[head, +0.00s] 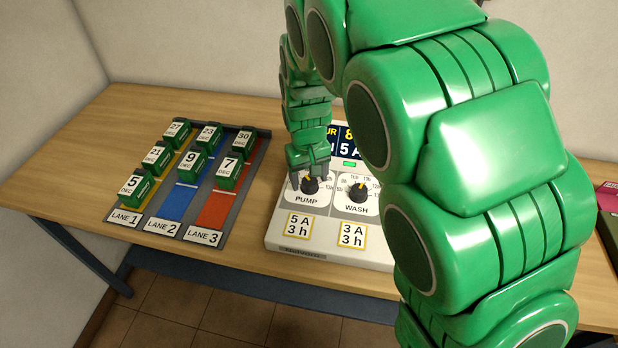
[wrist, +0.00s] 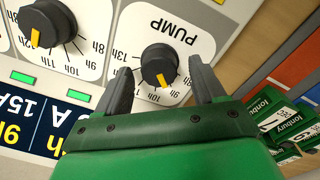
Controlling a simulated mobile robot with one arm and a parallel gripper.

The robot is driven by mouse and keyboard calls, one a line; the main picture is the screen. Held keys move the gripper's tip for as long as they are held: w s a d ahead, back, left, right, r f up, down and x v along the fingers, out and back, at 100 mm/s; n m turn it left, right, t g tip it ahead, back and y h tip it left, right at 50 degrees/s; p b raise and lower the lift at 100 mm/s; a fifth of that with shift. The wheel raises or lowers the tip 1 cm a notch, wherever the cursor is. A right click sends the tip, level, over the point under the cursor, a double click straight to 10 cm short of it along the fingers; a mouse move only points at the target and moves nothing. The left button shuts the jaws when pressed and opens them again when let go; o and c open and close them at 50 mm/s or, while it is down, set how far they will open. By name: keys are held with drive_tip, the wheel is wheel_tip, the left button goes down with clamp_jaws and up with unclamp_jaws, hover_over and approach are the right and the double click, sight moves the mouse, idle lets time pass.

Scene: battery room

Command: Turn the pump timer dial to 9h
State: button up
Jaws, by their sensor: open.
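The pump dial (head: 311,185) is a round black knob with a yellow pointer on the charger's white front panel, above the word PUMP. In the wrist view the dial (wrist: 157,62) appears upside down, its pointer aimed between the 10h and 9h marks. My gripper (head: 309,176) is over the dial. In the wrist view its two dark fingers (wrist: 158,70) stand open on either side of the knob, with a visible gap at each side. The display (head: 349,140) is partly hidden by my arm, and its full reading cannot be told.
The wash dial (head: 358,188) sits right of the pump dial, with its own scale. Cards reading 5 A 3 h (head: 299,225) and 3 A 3 h (head: 352,235) lie below the dials. A lane rack (head: 187,215) with several green dated batteries stands left on the wooden table (head: 60,170).

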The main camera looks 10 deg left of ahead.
sight(308, 180)
wheel_tip(308, 180, up, 6)
drive_tip(key=shift+a, duration=0.1)
drive_tip(key=shift+r, duration=0.4)
